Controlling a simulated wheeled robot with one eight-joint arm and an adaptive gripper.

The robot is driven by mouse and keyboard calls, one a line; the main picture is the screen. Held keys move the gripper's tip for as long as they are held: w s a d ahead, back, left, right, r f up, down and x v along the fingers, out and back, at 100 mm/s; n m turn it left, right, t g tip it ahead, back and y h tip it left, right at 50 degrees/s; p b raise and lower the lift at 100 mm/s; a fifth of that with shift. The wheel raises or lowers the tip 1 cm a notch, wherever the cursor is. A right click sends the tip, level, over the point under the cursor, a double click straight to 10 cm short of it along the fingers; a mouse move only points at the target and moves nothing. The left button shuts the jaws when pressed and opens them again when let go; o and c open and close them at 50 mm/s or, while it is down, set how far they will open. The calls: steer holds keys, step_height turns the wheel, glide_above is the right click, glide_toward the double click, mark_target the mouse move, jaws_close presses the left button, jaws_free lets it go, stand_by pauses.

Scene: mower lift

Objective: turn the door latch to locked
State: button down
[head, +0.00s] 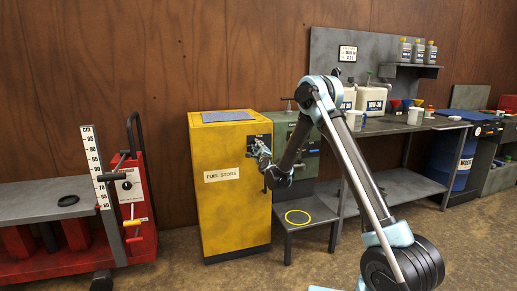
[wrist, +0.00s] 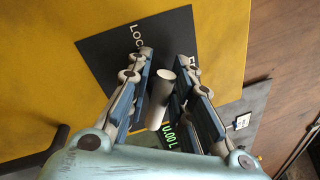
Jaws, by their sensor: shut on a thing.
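The yellow fuel store cabinet (head: 225,215) stands against the wall with its door closed. A dark latch plate (head: 258,135) is on the upper right of its front. In the wrist view the plate (wrist: 110,55) carries lettering beginning "LOC"; the rest is hidden by a finger. The latch, a pale grey cylindrical bar (wrist: 160,97), sits between my gripper's fingers (wrist: 166,62). My gripper (head: 262,158) is shut on it at the plate. In the head view my gripper hides the latch, and its exact turn is hard to tell.
A low stand (head: 305,217) with a yellow ring is right of the cabinet. A workbench (head: 390,127) with cans and cups runs further right. A red lift (head: 135,205) with a white scale (head: 96,170) stands left. Open floor lies in front. A green readout (wrist: 170,137) shows below the latch.

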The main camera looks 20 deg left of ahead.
steer(key=n, duration=0.2)
steer(key=n+y, duration=0.1)
steer(key=n, duration=0.3)
steer(key=shift+f+n+g+y, duration=0.3)
steer(key=shift+f+y, duration=0.1)
steer(key=c, duration=1.6)
jaws_free()
steer(key=shift+s+r, duration=0.1)
steer(key=shift+o, duration=0.2)
steer(key=v, duration=1.2)
steer(key=shift+d, duration=0.1)
